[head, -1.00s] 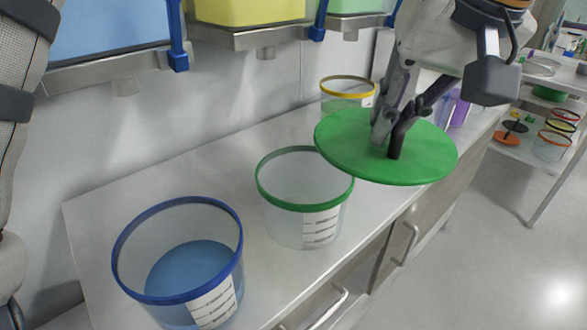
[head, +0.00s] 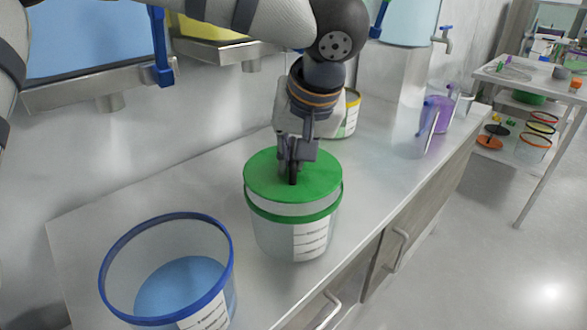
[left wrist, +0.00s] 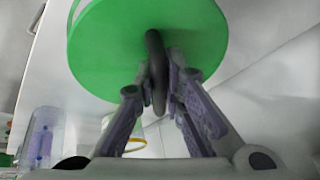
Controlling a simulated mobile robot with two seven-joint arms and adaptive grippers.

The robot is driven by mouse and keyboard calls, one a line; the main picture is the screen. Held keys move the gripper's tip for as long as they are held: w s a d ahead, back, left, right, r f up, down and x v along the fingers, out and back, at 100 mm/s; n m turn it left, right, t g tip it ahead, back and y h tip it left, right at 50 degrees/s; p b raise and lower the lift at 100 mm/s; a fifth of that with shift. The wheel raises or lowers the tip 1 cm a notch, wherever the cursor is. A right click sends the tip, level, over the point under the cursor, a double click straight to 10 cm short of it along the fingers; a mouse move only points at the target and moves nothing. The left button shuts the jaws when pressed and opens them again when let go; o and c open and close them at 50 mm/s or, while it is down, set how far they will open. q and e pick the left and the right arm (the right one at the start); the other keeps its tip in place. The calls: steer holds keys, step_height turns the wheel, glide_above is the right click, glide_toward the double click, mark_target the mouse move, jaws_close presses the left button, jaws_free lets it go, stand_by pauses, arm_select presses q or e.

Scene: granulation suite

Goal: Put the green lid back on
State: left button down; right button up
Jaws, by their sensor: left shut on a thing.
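The green lid (head: 262,176) is a flat disc with a dark upright handle. My left gripper (head: 293,168) is shut on that handle. The lid is roughly level, above the green-rimmed clear bucket (head: 275,238). A pale band shows between the lid and the bucket's green rim at the front, so the lid looks apart from the rim. The lid hides most of the bucket's opening. In the left wrist view the lid (left wrist: 110,45) fills the top, with the handle between the fingers (left wrist: 158,85). My right gripper is not in view.
A blue-rimmed bucket (head: 112,250) with blue contents stands at front left on the steel bench (head: 85,225). A yellow-rimmed bucket (head: 352,115) stands behind my gripper. Purple-marked clear vessels (head: 437,118) stand farther right. Hoppers hang above the bench.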

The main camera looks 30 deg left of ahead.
arm_select(q)
step_height(320, 180, down, 3)
steer(key=shift+d+r, duration=0.1)
steer(key=shift+r, duration=0.1)
steer(key=c, duration=1.7)
jaws_free()
steer(key=v, duration=1.2)
